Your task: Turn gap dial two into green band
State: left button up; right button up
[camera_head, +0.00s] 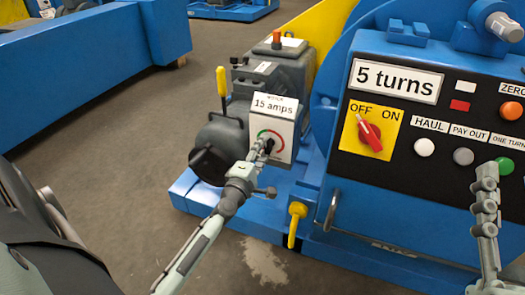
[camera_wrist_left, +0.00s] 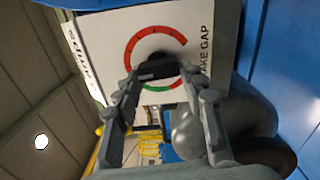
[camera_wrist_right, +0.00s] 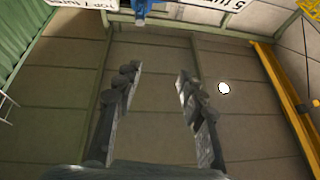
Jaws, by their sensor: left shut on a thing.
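A white dial box (camera_head: 271,130) reading "15 amps" stands on the grey motor unit. Its face carries a red and green arc, and the left wrist view shows this dial face (camera_wrist_left: 110,38) with lettering ending "KE GAP". A dark knob (camera_wrist_left: 157,68) sits at the arc's centre. My left gripper (camera_head: 258,158) is shut on the knob, its fingers on either side of it. Fingers and knob hide part of the arc, so the pointer's place cannot be told. My right gripper (camera_head: 486,172) is in front of the control panel; the right wrist view shows its fingers (camera_wrist_right: 155,100) apart and empty.
The control panel (camera_head: 440,120) has a "5 turns" display (camera_head: 396,81), a red switch (camera_head: 369,132) and several buttons, including a green one (camera_head: 504,165) beside my right gripper. A yellow-handled lever (camera_head: 222,82) stands left of the dial box. Open floor (camera_head: 110,130) lies to the left.

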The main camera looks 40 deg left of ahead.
pick_arm(q)
jog(key=shift+d+f+n+b, duration=0.1)
jog(key=shift+n+b, duration=0.1)
jog(key=shift+n, duration=1.55)
jog(key=shift+f+n+b, duration=0.15)
jog(key=shift+n+b, duration=0.1)
jog(key=shift+n, duration=1.45)
jog(key=shift+d+f+n+b, duration=0.1)
jog(key=shift+n+b, duration=0.1)
jog(key=shift+n, duration=1.55)
pick_arm(e)
jog(key=shift+s+d+r+t+y, duration=0.2)
jog(key=shift+s+d+r+t, duration=0.15)
jog(key=shift+r+t, duration=0.25)
jog(key=shift+s+d+r+t+y, duration=0.2)
jog(key=shift+s+r+t, duration=0.15)
jog(key=shift+r, duration=0.3)
pick_arm(q)
jog(key=shift+n, duration=0.3)
pick_arm(e)
jog(key=shift+f, duration=0.1)
pick_arm(q)
jog(key=o, duration=1.2)
jog(key=shift+c, duration=0.2)
pick_arm(e)
jog(key=shift+f, duration=0.1)
